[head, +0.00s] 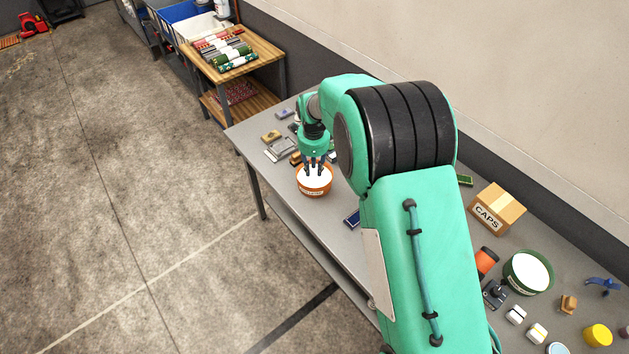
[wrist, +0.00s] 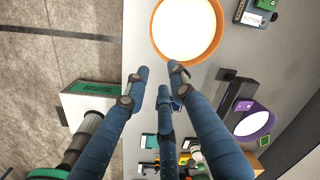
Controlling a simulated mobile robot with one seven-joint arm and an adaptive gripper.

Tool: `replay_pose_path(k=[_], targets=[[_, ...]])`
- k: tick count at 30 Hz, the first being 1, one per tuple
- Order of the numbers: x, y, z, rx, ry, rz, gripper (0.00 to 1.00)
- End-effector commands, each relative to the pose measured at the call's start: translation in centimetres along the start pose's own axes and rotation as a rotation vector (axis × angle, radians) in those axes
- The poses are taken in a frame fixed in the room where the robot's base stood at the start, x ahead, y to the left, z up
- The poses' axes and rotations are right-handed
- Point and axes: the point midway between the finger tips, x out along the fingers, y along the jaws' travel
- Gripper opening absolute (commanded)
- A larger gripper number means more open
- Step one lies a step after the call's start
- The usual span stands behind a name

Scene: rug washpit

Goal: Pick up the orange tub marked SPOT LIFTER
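The orange tub (head: 314,188) stands upright on the grey table near its front left edge. It has a white top and a pale label whose print is too small to read surely. In the wrist view the tub (wrist: 187,56) shows its orange rim and white top at the upper middle, beyond the fingertips. My gripper (head: 315,166) points down, its dark fingers appearing over the tub's top in the head view. In the wrist view my gripper (wrist: 160,80) has its blue fingers spread apart with nothing held between them. Whether a finger touches the tub cannot be told.
Small blocks and a grey item (head: 281,149) lie just behind the tub. A CAPS box (head: 495,209), a green tub (head: 528,272) and several small things fill the table's right part. A wooden shelf unit (head: 262,54) stands beyond the table.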

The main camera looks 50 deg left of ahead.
Motion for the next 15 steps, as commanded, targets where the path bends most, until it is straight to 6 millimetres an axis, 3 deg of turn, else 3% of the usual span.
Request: replay_pose_path(k=[15], targets=[[0.87,0.02,0.03,0.000,0.000,0.001,0.24]])
